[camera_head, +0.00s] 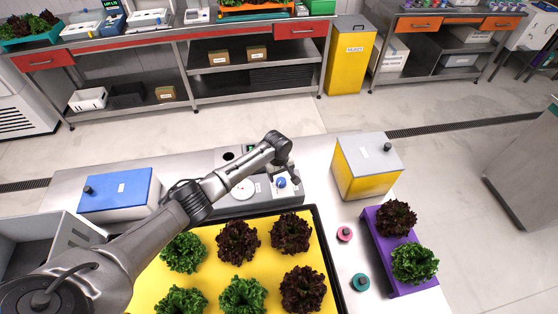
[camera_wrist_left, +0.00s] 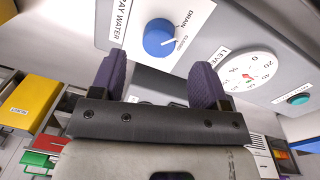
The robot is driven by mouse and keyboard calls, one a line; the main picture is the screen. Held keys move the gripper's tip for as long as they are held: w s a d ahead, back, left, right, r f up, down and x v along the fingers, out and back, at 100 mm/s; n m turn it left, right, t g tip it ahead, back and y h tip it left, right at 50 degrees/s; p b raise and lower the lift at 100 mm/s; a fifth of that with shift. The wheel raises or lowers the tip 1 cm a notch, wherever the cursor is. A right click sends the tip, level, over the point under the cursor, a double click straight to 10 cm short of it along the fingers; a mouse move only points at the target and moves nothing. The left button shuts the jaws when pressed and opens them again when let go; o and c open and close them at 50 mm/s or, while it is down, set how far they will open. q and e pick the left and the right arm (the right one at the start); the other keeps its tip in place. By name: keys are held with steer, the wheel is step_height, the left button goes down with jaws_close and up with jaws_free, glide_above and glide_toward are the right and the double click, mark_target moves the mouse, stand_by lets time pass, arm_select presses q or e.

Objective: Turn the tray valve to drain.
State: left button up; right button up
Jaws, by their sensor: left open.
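The tray valve is a blue round knob (camera_wrist_left: 158,38) on a grey panel lettered "TRAY WATER", with the words "DRAIN" and "CLOSED" beside it. A white mark on the knob appears to face the "CLOSED" word. In the head view the knob (camera_head: 281,183) sits on the grey console behind the yellow lettuce tray (camera_head: 205,233). My left gripper (camera_wrist_left: 157,76) is open and empty, its two purple fingers apart and short of the knob. In the head view the left gripper (camera_head: 291,172) is close beside the knob, partly hidden by the arm. My right gripper is not in view.
A level gauge (camera_wrist_left: 250,77) and a teal button (camera_wrist_left: 298,99) are on the same panel. A yellow box (camera_head: 362,182) stands right of the console, a blue-lidded box (camera_head: 117,192) left. A purple tray (camera_head: 375,243) and two small round items lie at the right.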

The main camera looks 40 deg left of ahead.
mark_target(279, 182)
arm_select(q)
step_height(279, 182, up, 9)
steer(key=shift+s+a+f+b, duration=0.2)
steer(key=shift+s+b, duration=0.1)
steer(key=shift+b, duration=0.1)
stand_by(0.5)
